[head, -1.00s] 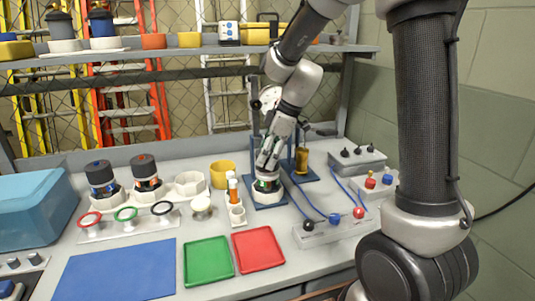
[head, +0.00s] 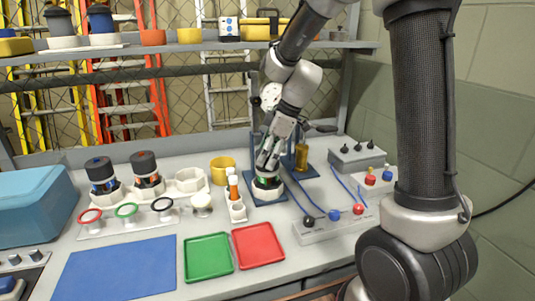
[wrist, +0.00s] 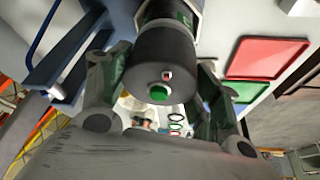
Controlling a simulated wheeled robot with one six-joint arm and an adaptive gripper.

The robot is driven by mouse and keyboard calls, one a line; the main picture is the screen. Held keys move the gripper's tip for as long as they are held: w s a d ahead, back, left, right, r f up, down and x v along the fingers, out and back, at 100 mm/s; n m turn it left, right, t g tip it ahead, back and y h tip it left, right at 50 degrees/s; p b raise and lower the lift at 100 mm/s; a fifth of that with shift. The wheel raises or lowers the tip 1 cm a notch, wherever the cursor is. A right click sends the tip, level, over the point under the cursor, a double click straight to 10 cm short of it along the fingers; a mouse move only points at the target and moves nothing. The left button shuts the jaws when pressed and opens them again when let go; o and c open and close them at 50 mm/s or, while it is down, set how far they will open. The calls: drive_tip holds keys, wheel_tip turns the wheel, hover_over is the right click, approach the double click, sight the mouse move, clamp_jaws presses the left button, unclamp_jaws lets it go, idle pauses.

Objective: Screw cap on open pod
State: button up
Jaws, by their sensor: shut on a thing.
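My gripper (head: 267,168) points down at the white holder (head: 268,194) on the blue stand at the back of the bench. In the wrist view its fingers (wrist: 163,92) are closed on the sides of a black cap (wrist: 158,62) with a green dot on its top. Below the cap, the pod (wrist: 168,13) shows a green and dark band. The pod is upright in the holder. The fingers hide most of it in the head view, and I cannot tell how far the cap is seated.
Two black-topped pods, one with a blue dot (head: 101,174) and one with a red dot (head: 146,168), stand at left beside an empty white holder (head: 190,181). A yellow cup (head: 222,171) and a bottle rack (head: 237,211) stand close left of my gripper. Cables run right of the stand.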

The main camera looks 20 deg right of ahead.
drive_tip(key=shift+f, duration=0.2)
drive_tip(key=o, duration=1.1)
